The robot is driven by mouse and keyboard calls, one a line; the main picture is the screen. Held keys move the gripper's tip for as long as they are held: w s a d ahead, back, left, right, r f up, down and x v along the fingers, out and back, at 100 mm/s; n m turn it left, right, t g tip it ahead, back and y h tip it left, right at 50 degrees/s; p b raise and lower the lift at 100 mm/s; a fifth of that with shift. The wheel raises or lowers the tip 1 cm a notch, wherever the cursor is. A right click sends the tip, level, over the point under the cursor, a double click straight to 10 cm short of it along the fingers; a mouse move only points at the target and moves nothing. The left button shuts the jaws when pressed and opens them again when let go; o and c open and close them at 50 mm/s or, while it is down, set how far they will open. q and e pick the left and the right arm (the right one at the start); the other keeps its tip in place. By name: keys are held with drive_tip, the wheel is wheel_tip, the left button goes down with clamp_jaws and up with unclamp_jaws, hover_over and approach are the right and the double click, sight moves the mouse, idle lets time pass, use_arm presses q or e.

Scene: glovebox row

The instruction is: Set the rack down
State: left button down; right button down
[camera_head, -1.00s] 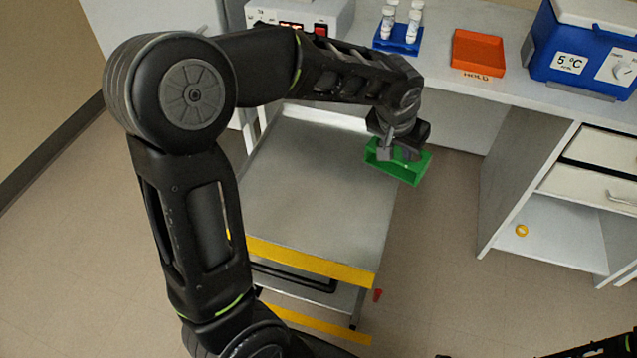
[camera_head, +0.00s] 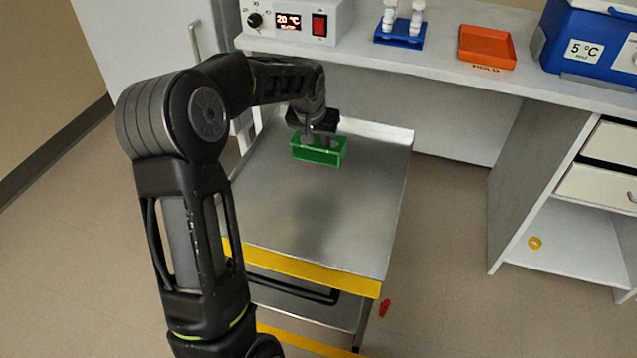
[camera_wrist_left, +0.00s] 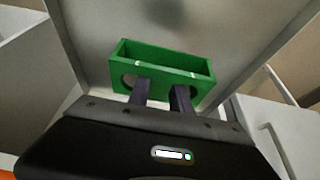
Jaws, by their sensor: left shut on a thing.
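The green rack (camera_head: 318,153) is held by my left gripper (camera_head: 319,137) over the far part of the grey metal cart top (camera_head: 310,215). In the left wrist view the rack (camera_wrist_left: 165,62) is an open, empty-looking green box, and the two dark fingers of my left gripper (camera_wrist_left: 160,92) are at its near wall. The gripper is shut on the rack. A soft dark shadow lies on the cart top nearer the front, and the rack appears to be above the surface. My right gripper is not in view.
Behind the cart is a white bench with a 20 °C device (camera_head: 290,22), a blue rack with white-capped vials (camera_head: 400,36), an orange tray (camera_head: 486,48) and a blue 5 °C box (camera_head: 590,45). The cart top is otherwise clear. A red object (camera_head: 385,308) lies on the floor.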

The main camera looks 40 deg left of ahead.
sight(318, 155)
use_arm(q)
drive_tip(key=shift+f+b, duration=0.3)
drive_tip(key=shift+f, duration=2.15)
drive_tip(key=shift+f+b, duration=0.35)
drive_tip(key=shift+f, duration=2.15)
drive_tip(key=shift+f, duration=0.15)
drive_tip(key=c, duration=1.2)
unclamp_jaws()
drive_tip(key=shift+o, duration=0.2)
drive_tip(key=p+v, duration=0.1)
drive_tip(key=v, duration=1.1)
drive_tip(key=shift+d, duration=0.1)
